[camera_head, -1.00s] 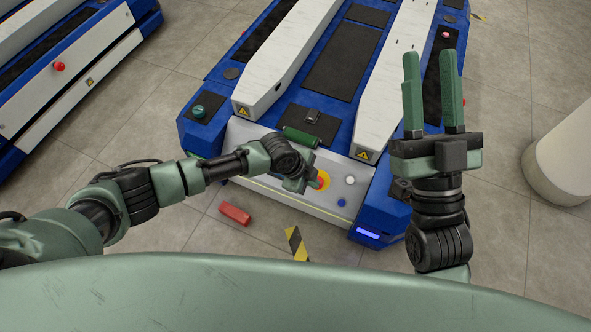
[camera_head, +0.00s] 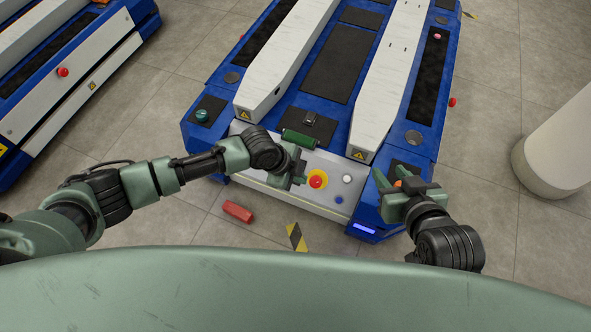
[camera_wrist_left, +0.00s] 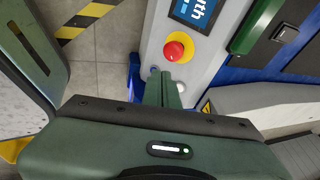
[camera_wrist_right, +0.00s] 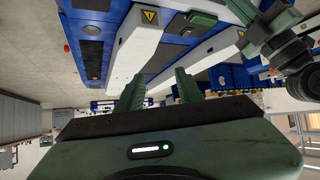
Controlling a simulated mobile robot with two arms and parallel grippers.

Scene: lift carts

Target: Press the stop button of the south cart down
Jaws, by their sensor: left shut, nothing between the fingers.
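The south cart (camera_head: 285,183) is blue and white, and a screen ending in "uth" (camera_wrist_left: 197,12) shows on its end panel in the left wrist view. Its stop button (camera_head: 317,180) is a red mushroom head on a yellow ring, also seen in the left wrist view (camera_wrist_left: 175,50). My left gripper (camera_head: 300,179) is shut and empty, just left of the button in the head view. In the left wrist view its closed fingers (camera_wrist_left: 163,76) point near the button, apart from it in the picture. My right gripper (camera_head: 389,177) is open and empty by the cart's right front corner.
A white button (camera_head: 347,179) and a small blue one (camera_head: 339,200) sit right of the stop button. A red object (camera_head: 237,211) lies on the floor in front. Another cart (camera_head: 75,85) stands left, and a white column (camera_head: 558,150) right.

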